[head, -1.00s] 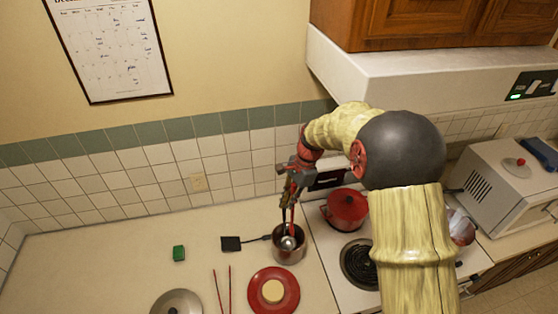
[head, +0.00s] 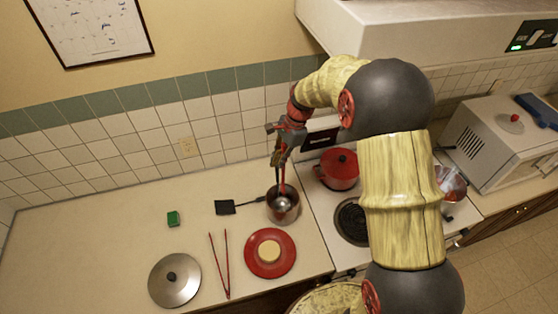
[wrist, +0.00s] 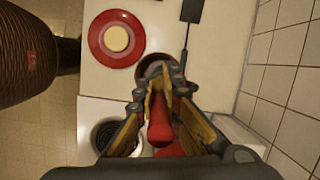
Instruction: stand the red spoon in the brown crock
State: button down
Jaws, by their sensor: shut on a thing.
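The brown crock (head: 294,216) stands on the counter near the stove, with a silvery utensil head showing at its mouth. My gripper (head: 278,160) is above the crock, pointing down. It is shut on the red spoon (head: 283,180), whose lower part reaches down to the crock's mouth. In the wrist view the red spoon (wrist: 160,125) lies between the fingers (wrist: 163,98), and the crock (wrist: 141,70) is just beyond them. The fingers hide most of the crock there. How deep the spoon's tip is, I cannot tell.
A black spatula (head: 225,207) lies left of the crock. A red plate (head: 288,262) with a pale round item (head: 269,250) is in front. Red tongs (head: 220,265), a lid (head: 186,291) and a green sponge (head: 173,218) lie left. A red pot (head: 340,172) stands on the stove.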

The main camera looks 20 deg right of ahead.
notch_tip(320, 180, down, 10)
jog(key=b, duration=0.5)
dwell(0.6)
jog(key=c, duration=1.8)
grip_release()
jog(key=shift+c, duration=0.2)
jog(key=v, duration=1.2)
jog(key=shift+w, duration=0.1)
